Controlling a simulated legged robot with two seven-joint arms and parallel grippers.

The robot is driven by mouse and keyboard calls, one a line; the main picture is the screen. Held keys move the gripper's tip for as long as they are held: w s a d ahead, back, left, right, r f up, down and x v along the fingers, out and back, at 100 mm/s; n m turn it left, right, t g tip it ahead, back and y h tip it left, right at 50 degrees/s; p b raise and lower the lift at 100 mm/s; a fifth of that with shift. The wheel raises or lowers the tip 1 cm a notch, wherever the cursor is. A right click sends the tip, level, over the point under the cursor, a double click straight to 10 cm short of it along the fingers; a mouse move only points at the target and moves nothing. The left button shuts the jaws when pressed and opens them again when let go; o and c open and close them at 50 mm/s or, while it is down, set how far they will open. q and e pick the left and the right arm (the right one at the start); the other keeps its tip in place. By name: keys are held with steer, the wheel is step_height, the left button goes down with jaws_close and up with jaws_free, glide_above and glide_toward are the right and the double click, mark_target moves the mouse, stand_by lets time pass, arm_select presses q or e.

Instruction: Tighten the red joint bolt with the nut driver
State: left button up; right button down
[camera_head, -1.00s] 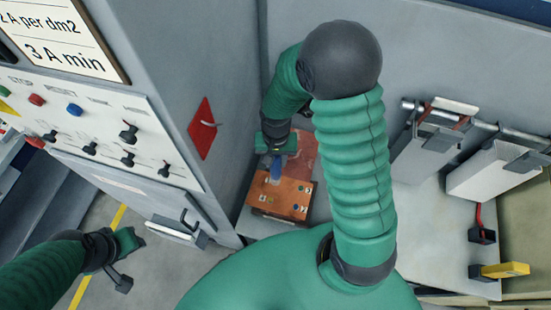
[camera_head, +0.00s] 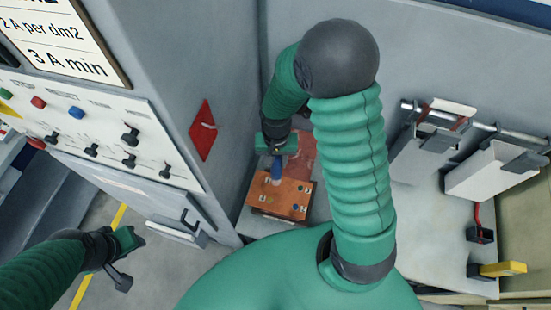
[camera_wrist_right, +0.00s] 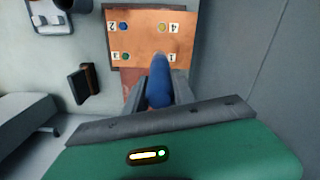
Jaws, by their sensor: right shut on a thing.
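My right gripper (camera_head: 277,150) is shut on a blue-handled nut driver (camera_head: 277,167), above the orange-brown plate (camera_head: 290,188). The wrist view shows the blue handle (camera_wrist_right: 159,85) between the fingers, its far end over the plate's (camera_wrist_right: 143,40) lower right corner, by the label 1. A blue bolt (camera_wrist_right: 124,27), a yellow bolt (camera_wrist_right: 162,27) and a green bolt (camera_wrist_right: 126,57) sit at the other corners. I see no red bolt; the driver covers the spot beside label 1. Whether the driver touches a bolt is unclear. My left gripper (camera_head: 132,240) is far left, jaws unclear.
A grey cabinet with a switch panel (camera_head: 100,130) and a red diamond sign (camera_head: 203,130) stands left of the plate. A grey wall is behind. Pale boxes (camera_head: 490,172) hang from a rail at right, above a light bench top (camera_head: 420,225) with a yellow-ended clip (camera_head: 503,269).

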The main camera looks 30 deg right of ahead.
steer(key=shift+w+r+p, duration=0.1)
steer(key=shift+r+p, duration=2.25)
steer(key=shift+r, duration=0.5)
steer(key=shift+f, duration=0.1)
